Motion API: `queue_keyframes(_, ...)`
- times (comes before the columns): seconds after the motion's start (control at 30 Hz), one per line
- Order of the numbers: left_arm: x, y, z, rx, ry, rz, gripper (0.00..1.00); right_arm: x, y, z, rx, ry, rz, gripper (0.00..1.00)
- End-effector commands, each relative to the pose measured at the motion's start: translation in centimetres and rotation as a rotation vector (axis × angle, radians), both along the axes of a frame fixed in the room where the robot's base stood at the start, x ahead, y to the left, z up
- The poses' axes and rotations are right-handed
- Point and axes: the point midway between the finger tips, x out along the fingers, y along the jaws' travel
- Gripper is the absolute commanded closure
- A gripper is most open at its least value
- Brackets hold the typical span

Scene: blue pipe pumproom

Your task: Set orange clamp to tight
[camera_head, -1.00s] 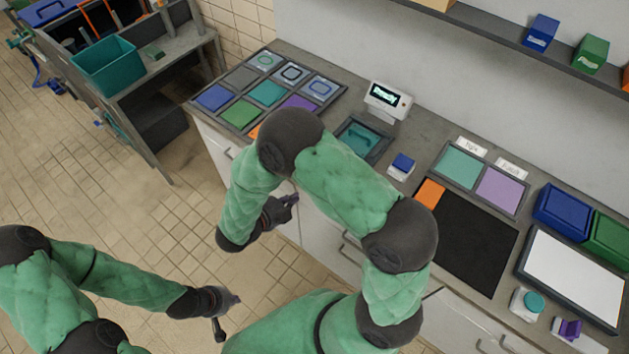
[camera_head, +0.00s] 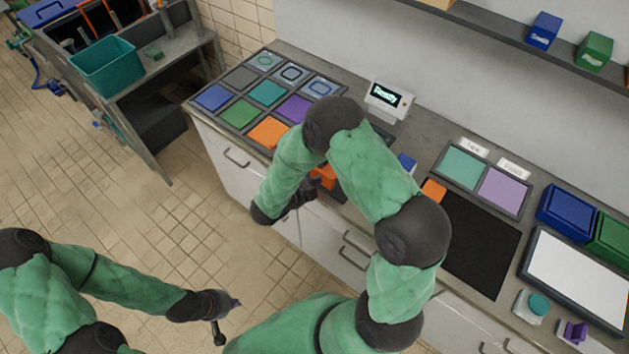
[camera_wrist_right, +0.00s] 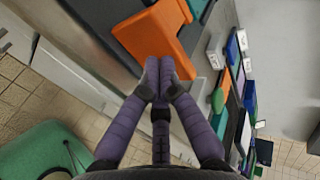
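The orange clamp (camera_head: 326,176) shows only in part in the head view, at the counter's front edge behind my right arm. It fills the upper middle of the right wrist view (camera_wrist_right: 150,40) as a flat orange body. My right gripper (camera_head: 305,190) is at its near edge. In the right wrist view the dark fingertips (camera_wrist_right: 160,82) are close together and overlap the orange edge; whether they grip it cannot be told. My left gripper (camera_head: 228,318) is open and empty over the floor, away from the counter.
A tray of coloured squares (camera_head: 225,82) lies at the counter's left. A white display box (camera_head: 388,100) stands behind. A blue block (camera_head: 407,162) is partly hidden by my arm. A black mat (camera_head: 470,245) and a white framed panel (camera_head: 580,275) lie to the right.

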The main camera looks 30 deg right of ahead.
Motion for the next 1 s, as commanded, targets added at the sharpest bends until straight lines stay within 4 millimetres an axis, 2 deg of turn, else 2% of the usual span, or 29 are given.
queue_keyframes(0.23, 0.0, 0.0, 0.1, 0.0, 0.0, 0.0, 1.0, 0.1, -0.4, 0.0, 0.0, 0.0, -0.002, 1.0)
queue_keyframes(0.5, 0.0, 0.0, 0.3, 0.0, 0.0, 0.0, 1.0, 1.6, -4.0, 0.1, 0.0, -0.001, -0.005, 1.0)
queue_keyframes(0.6, 0.0, 0.0, 0.3, 0.0, 0.0, 0.0, 1.0, 1.9, -4.6, 0.0, 0.0, 0.001, -0.003, 1.0)
queue_keyframes(1.0, 0.0, 0.0, 0.3, 0.0, 0.0, 0.0, 1.0, 2.0, -4.7, 0.1, -0.001, -0.002, -0.002, 1.0)
